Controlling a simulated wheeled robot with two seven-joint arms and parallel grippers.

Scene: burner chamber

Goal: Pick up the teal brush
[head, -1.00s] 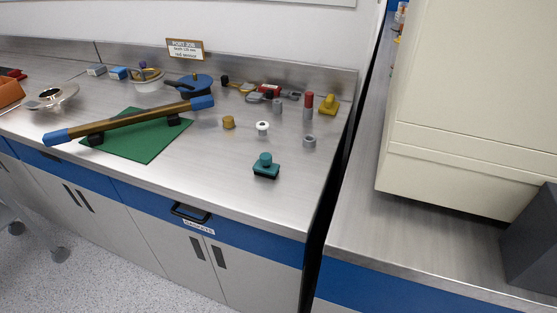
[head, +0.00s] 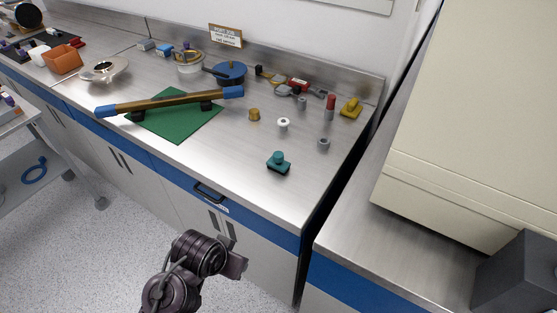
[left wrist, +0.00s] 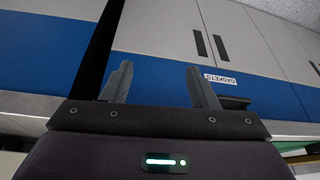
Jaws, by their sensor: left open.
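The teal brush (head: 278,163) is a small block with a round knob on top and a dark underside. It stands upright near the front edge of the steel counter in the head view. My left arm is low in front of the cabinets in the head view, below the counter and apart from the brush. My left gripper (left wrist: 156,82) is open and empty in the left wrist view, with the cabinet front beyond its fingers. The brush is not visible in the left wrist view. My right gripper is not in view.
A white knobbed piece (head: 283,124), a grey nut-like piece (head: 324,144) and a brass piece (head: 254,114) stand behind the brush. A blue-ended bar (head: 170,101) lies over a green mat (head: 178,129). A beige machine (head: 470,130) stands right. Counter around the brush is clear.

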